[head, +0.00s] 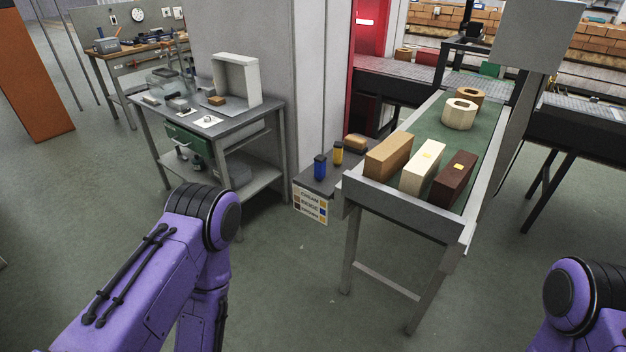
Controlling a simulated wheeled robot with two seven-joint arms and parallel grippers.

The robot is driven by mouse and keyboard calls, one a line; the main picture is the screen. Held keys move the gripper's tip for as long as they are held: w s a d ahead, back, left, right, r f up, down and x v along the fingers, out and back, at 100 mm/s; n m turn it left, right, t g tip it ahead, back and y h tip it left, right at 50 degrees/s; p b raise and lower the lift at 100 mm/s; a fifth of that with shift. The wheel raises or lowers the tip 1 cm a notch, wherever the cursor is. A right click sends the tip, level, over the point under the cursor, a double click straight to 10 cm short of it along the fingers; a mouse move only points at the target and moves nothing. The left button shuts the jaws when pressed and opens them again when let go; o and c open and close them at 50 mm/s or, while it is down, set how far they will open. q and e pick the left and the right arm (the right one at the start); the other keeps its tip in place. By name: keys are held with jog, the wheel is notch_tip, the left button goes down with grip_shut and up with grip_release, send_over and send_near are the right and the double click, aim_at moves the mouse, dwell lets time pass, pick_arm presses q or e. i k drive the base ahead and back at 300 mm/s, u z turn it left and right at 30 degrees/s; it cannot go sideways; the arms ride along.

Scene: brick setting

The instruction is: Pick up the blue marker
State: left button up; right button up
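The blue marker (320,167) stands upright on a small grey side shelf (314,187) to the left of the conveyor table. It is a short blue cylinder with a dark cap. A yellow marker (338,153) stands just behind it to the right. My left arm comes in at the lower left and my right arm at the lower right, both well apart from the marker. Neither gripper is in view.
A conveyor table (405,205) holds tan, cream and dark brown bricks in front and ring-shaped pieces behind. A tan brick (356,143) lies behind the markers. A label sign (310,204) hangs below the shelf. A grey workbench (240,115) stands left. The floor in front is clear.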

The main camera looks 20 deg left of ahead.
aim_at(320, 162)
jog(key=u, duration=0.35)
jog(key=i, duration=1.15)
jog(key=z, duration=0.35)
